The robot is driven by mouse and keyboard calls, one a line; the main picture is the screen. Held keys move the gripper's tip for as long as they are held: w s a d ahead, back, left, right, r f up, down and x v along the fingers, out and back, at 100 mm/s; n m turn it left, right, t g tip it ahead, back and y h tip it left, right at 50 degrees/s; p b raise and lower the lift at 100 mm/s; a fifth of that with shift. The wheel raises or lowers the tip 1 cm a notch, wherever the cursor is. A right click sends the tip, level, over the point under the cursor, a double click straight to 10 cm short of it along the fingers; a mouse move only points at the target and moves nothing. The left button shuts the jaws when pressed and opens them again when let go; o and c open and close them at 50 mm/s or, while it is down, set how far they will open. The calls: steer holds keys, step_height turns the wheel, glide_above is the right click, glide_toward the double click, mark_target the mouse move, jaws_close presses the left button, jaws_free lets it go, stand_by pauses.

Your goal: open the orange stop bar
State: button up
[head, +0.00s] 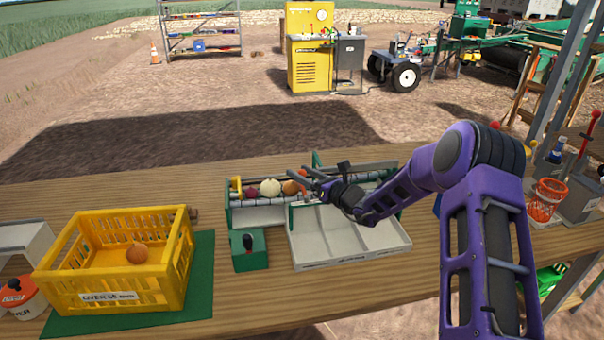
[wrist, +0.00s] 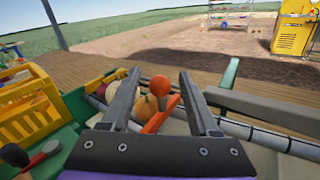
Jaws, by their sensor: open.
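The orange stop bar (wrist: 160,118) with its round orange knob (wrist: 160,84) shows between my fingers in the wrist view. It lies across the lane of the small conveyor (head: 240,215), just past a tan onion (wrist: 146,108). In the head view, a bit of its orange shows by my fingertips. My gripper (head: 308,180) is open, with one finger on each side of the bar and knob. The wrist view shows my gripper (wrist: 158,76) too. I cannot tell whether a finger touches the bar.
A white onion (head: 270,187) and a purple one (head: 250,193) sit left on the conveyor. A grey tray (head: 345,240) lies in front, beside a green box with a black lever (head: 249,252). A yellow crate (head: 110,290) holding an onion (head: 137,253) stands left on a green mat.

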steer(key=shift+a, duration=0.1)
jaws_close()
stand_by(0.3)
stand_by(1.1)
